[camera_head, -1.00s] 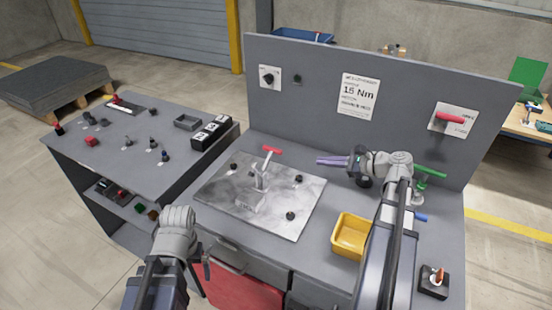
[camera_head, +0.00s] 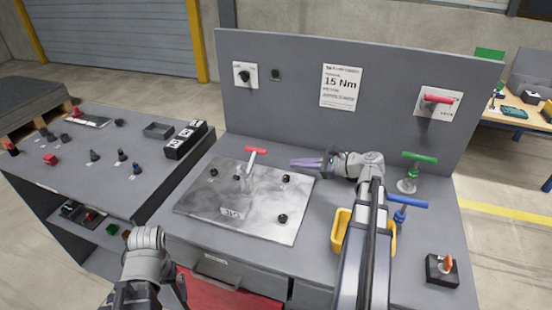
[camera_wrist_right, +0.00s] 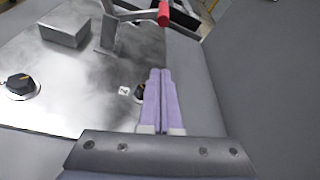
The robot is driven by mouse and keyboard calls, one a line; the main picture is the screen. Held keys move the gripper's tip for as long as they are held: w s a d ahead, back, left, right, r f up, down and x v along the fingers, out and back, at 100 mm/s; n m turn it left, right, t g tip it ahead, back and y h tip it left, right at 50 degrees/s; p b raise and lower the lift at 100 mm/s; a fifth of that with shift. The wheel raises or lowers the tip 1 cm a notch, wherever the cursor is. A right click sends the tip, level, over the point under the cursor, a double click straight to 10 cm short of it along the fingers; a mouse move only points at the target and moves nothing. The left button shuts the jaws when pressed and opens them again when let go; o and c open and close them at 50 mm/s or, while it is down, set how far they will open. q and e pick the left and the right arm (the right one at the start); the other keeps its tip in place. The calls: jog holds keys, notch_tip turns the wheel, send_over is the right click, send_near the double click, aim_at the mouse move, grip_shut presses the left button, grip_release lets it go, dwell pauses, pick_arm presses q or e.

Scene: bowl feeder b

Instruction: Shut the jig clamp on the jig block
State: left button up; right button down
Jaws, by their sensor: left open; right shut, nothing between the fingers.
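The jig clamp (camera_head: 256,151) has a red T-grip on a metal lever that stands raised and slightly tilted above the metal jig plate (camera_head: 205,207). In the right wrist view its red grip (camera_wrist_right: 163,14) is at the top, and a grey block (camera_wrist_right: 64,34), seemingly the jig block, stands left of the clamp on the plate. My right gripper (camera_head: 293,162) has lilac fingers, shut and empty, right of the clamp and pointing left toward it, apart from it. Its fingers (camera_wrist_right: 160,72) also show in the right wrist view. My left arm shows at bottom left; its fingers are hidden.
Black knobs (camera_head: 282,218) stand on the plate. A yellow bin (camera_head: 341,232) sits partly behind my right arm, near green (camera_head: 419,158) and blue (camera_head: 407,202) T-handles. A grey back panel (camera_head: 290,100) with a red handle (camera_head: 438,99) closes the rear. A side table (camera_head: 75,185) holds small parts.

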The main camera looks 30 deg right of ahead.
jog(key=b+x, duration=0.3)
jog(key=x, duration=0.6)
jog(key=shift+w+a+f, duration=0.1)
jog(key=shift+f, duration=0.1)
jog(key=r+p, duration=0.1)
jog(key=a+r+p, duration=0.1)
jog(key=r+p, duration=0.1)
jog(key=shift+s+a+r+p, duration=0.1)
jog(key=shift+s+r+p, duration=0.15)
jog(key=shift+r+p, duration=0.25)
jog(key=shift+w, duration=0.15)
